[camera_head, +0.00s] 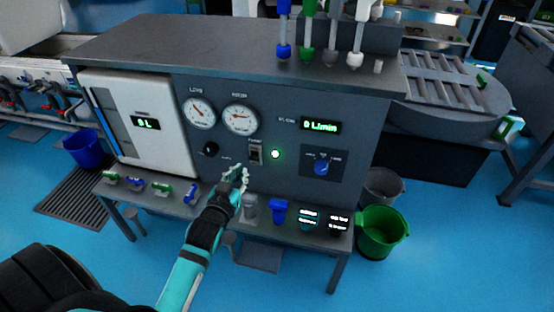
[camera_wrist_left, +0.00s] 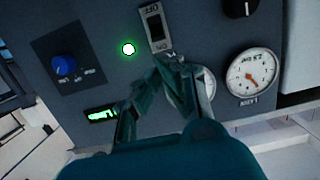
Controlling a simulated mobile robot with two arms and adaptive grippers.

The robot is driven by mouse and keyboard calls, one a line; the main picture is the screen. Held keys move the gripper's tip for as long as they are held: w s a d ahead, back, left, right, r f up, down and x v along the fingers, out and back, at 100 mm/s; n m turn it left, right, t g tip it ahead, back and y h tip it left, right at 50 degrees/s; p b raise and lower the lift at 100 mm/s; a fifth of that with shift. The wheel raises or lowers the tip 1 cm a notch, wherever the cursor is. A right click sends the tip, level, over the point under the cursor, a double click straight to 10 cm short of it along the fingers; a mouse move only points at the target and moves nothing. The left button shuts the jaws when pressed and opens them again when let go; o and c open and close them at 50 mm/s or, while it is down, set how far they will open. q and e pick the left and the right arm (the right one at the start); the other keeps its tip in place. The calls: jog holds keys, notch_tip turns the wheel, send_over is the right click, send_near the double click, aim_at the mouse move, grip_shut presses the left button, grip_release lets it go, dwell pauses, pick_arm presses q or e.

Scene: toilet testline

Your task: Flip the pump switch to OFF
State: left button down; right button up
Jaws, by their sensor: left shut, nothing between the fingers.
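The pump switch (camera_head: 255,152) is a small rocker on the dark grey front panel, below the gauges. A lit green lamp (camera_head: 275,154) sits just to its right. In the left wrist view the switch (camera_wrist_left: 155,25) appears upside down, with OFF and ON lettering at its ends and the lit lamp (camera_wrist_left: 128,49) beside it. My left gripper (camera_head: 238,174) is shut and empty, just below and slightly left of the switch. In the wrist view its fingertips (camera_wrist_left: 170,68) are close to the ON end; whether they touch the panel I cannot tell. My right gripper is out of view.
Two round gauges (camera_head: 239,118) sit above the switch. A black knob (camera_head: 210,149) is to its left, and a blue selector knob (camera_head: 321,168) and a "0 L/min" display (camera_head: 320,126) are to its right. A ledge (camera_head: 170,207) with several coloured fittings runs below the panel.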

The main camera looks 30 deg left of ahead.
aim_at(253, 158)
pick_arm(q)
jog(key=shift+w+r, duration=0.1)
jog(key=shift+r, duration=0.25)
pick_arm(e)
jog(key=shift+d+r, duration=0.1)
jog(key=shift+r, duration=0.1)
pick_arm(q)
jog(key=b+x, duration=0.2)
jog(key=x, duration=0.8)
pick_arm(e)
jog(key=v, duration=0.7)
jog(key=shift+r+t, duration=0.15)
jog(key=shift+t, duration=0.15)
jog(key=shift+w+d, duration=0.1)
pick_arm(q)
jog(key=shift+f+t+b, duration=0.1)
jog(key=shift+t+b, duration=0.3)
jog(key=shift+b, duration=0.2)
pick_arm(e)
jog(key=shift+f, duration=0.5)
